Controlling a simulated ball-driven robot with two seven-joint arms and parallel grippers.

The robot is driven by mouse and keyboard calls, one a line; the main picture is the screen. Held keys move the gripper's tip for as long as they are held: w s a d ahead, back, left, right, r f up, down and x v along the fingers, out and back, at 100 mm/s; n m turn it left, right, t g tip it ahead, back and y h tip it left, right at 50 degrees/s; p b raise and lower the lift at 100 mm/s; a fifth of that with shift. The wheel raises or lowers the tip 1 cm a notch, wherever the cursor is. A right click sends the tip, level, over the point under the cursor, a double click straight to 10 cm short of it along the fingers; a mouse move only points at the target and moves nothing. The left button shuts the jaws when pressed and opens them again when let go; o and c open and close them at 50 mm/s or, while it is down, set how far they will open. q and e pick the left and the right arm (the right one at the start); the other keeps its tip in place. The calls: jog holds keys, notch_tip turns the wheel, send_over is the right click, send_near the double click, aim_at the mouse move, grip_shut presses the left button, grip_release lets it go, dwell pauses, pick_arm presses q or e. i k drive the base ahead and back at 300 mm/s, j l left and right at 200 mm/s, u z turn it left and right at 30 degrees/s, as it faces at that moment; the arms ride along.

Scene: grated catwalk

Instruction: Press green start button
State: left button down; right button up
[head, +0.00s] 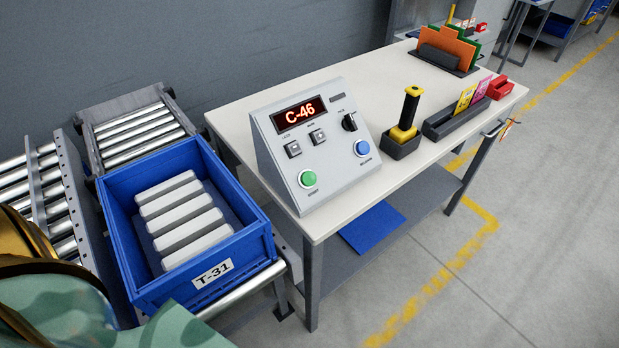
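The green start button (308,179) is a round button at the lower left of the sloped front of a grey control box (337,163). The box stands on the near left part of a white table (278,91) and its red display reads C-46. A blue round button (361,148) is on the same face to the right, with two square switches and a black knob above. Nothing covers the green button. Neither of my grippers shows in the head view.
A blue crate (251,245) marked T-31 holds several white bars on a roller conveyor (137,126) left of the table. A black and yellow handheld tool (409,112) stands in a holder right of the box. Card holders and folders stand farther right. The floor at right is clear.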

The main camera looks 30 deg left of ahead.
aim_at(308, 179)
jog(key=i+l, duration=1)
jog(key=l+u, duration=0.1)
jog(key=u, duration=2.15)
